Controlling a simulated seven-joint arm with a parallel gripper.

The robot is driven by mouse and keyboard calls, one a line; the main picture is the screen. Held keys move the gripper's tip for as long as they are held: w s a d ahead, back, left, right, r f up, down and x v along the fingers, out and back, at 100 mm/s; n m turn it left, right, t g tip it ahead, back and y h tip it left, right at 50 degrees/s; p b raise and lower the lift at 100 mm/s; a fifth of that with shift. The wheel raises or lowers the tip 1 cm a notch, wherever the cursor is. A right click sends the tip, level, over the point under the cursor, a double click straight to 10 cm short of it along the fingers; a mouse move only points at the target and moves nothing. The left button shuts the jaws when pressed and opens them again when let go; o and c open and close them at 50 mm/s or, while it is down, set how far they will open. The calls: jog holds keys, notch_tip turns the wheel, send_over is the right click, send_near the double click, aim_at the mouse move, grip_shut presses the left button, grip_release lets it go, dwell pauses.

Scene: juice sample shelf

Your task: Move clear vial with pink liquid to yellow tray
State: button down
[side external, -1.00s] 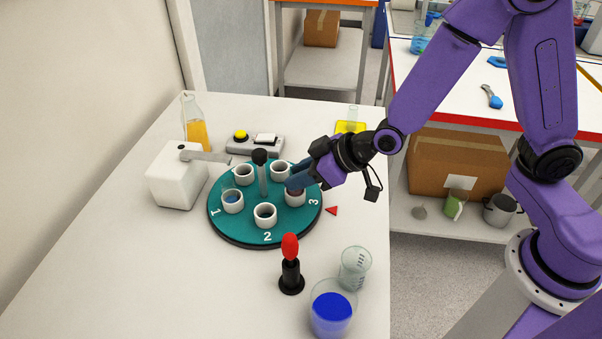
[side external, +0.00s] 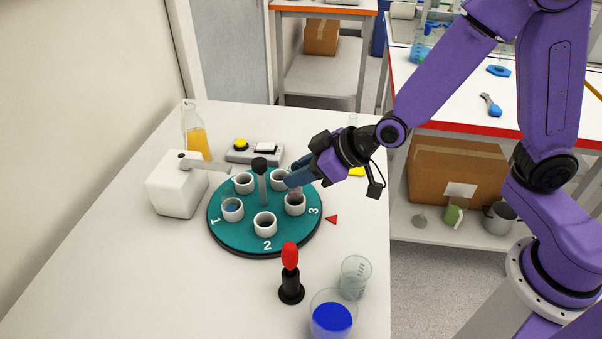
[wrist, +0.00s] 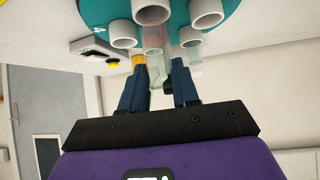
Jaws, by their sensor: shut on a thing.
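The clear vial with pink liquid (side external: 294,193) is at the white holder beside the number 3 on the teal carousel (side external: 228,222). It stands roughly upright, its lower part at or inside the holder's mouth; I cannot tell whether it is fully clear. My gripper (side external: 291,182) is shut on its upper part, which the fingers partly hide. In the wrist view, my gripper (wrist: 157,80) has both fingers around a see-through vial (wrist: 157,66). The yellow tray (side external: 357,171) is at the table's right edge, mostly hidden behind my gripper.
The carousel has several white holders and a dark central post (side external: 263,180). A white box with an arm (side external: 177,188) and an orange-liquid flask (side external: 196,140) stand left. A red-topped black stand (side external: 291,280), a clear beaker (side external: 355,277) and a blue-liquid beaker (side external: 332,318) are in front.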

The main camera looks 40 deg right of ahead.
dwell(0.3)
jog(key=w+d+r+m+t+h, duration=0.1)
jog(key=w+d, duration=0.2)
jog(key=d, duration=0.7)
jog(key=w+d+r+m+h, duration=0.1)
jog(key=w+d+m, duration=0.1)
jog(key=d, duration=0.8)
jog(key=shift+w+a+f, duration=0.1)
jog(key=shift+f, duration=1.85)
jog(key=shift+w+a+f, duration=0.1)
jog(key=shift+f, duration=1.8)
jog(key=c, duration=0.8)
grip_release()
jog(key=shift+f, duration=0.15)
jog(key=shift+r, duration=0.3)
jog(key=shift+v, duration=3.65)
